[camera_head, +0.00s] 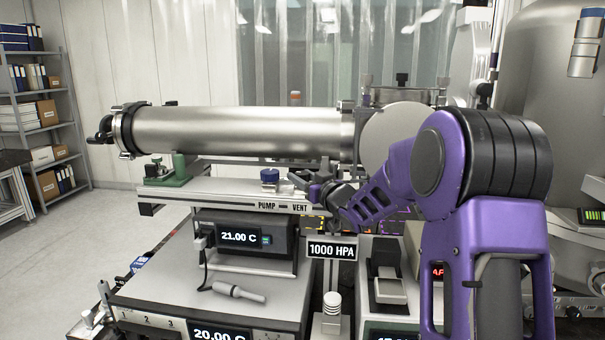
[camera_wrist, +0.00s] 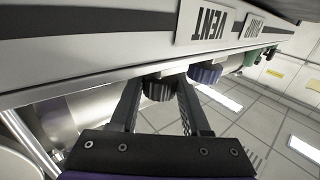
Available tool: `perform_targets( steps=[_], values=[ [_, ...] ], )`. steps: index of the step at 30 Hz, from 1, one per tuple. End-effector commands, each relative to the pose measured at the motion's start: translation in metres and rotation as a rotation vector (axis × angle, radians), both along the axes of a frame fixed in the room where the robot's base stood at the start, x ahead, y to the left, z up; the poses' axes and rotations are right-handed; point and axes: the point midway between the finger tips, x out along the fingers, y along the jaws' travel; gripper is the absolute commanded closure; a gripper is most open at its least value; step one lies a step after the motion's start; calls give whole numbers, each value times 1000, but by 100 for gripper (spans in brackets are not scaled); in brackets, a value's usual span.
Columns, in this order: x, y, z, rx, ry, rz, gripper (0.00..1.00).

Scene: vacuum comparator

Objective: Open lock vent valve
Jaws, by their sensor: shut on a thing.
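The vent valve has a dark ribbed knob (camera_wrist: 158,90), close to the VENT label in the wrist view, which looks upside down. My gripper (camera_wrist: 157,82) has one finger on each side of this knob and is shut on it. In the head view my gripper (camera_head: 303,181) reaches in from the right at the rail above the VENT label (camera_head: 299,208); the knob is mostly hidden there. I cannot tell how far the knob is turned.
A blue knob (camera_head: 269,175) stands close by at the PUMP label; it also shows in the wrist view (camera_wrist: 205,73). A long steel tube (camera_head: 240,131) lies behind the rail. A display (camera_head: 331,251) reading 1000 HPA sits below my forearm.

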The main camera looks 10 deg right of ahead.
Motion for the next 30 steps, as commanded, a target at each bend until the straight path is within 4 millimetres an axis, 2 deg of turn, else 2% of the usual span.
perform_targets(
  steps=[1,15,27,28,30],
  values=[
    [1,-2,7,-1,1,28,100],
    [1,0,3,2,-4,310,100],
    [0,0,2,0,0,336,100],
    [0,0,2,0,0,336,52],
    [0,0,2,0,0,336,39]
  ],
)
